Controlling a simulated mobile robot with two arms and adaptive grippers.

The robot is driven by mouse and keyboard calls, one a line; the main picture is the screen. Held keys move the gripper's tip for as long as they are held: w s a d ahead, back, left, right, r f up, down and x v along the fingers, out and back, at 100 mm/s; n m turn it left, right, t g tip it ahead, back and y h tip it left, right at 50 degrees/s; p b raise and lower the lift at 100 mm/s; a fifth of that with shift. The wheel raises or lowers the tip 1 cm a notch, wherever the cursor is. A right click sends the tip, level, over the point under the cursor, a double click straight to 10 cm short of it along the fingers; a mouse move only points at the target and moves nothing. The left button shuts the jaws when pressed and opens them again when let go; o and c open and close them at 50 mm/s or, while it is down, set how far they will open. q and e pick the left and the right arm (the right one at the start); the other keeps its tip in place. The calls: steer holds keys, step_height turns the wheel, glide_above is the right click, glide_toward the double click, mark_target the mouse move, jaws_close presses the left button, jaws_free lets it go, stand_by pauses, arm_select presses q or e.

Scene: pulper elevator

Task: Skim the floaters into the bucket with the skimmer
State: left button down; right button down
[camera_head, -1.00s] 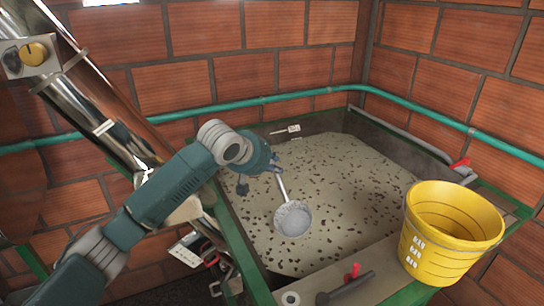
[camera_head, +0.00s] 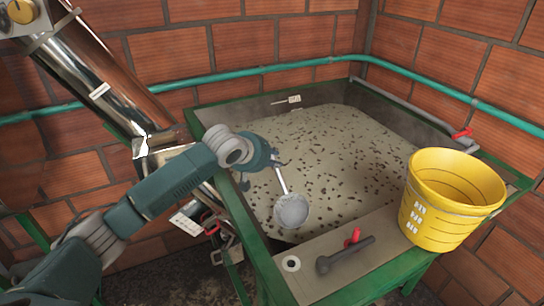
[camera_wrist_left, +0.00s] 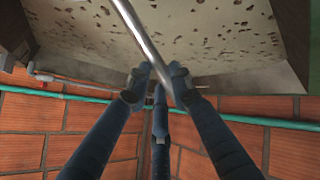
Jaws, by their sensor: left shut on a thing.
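The skimmer (camera_head: 291,211) has a round grey bowl on a thin metal handle. My left gripper (camera_head: 275,162) is shut on the handle, which also shows between the fingers (camera_wrist_left: 158,82) in the left wrist view. The bowl is over the near left part of the tank; I cannot tell whether it touches the liquid. Many dark floaters (camera_head: 350,152) are spread over the murky surface, also seen in the left wrist view (camera_wrist_left: 215,28). The yellow bucket (camera_head: 440,215) stands upright on the tank's near right corner. My right gripper is not in view.
The tank (camera_head: 262,262) has a green frame. A red-handled valve (camera_head: 350,245) lies on its near ledge, another red handle (camera_head: 462,133) is at the right. A shiny slanted tube (camera_head: 110,75) rises at the left. Brick walls and a teal pipe (camera_head: 300,64) close the back.

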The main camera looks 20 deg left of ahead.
arm_select(q)
step_height(320, 180, down, 6)
steer(key=b, duration=0.3)
steer(key=shift+f, duration=0.15)
stand_by(0.8)
stand_by(0.6)
step_height(320, 180, up, 24)
steer(key=p, duration=0.6)
steer(key=shift+f, duration=0.2)
stand_by(1.3)
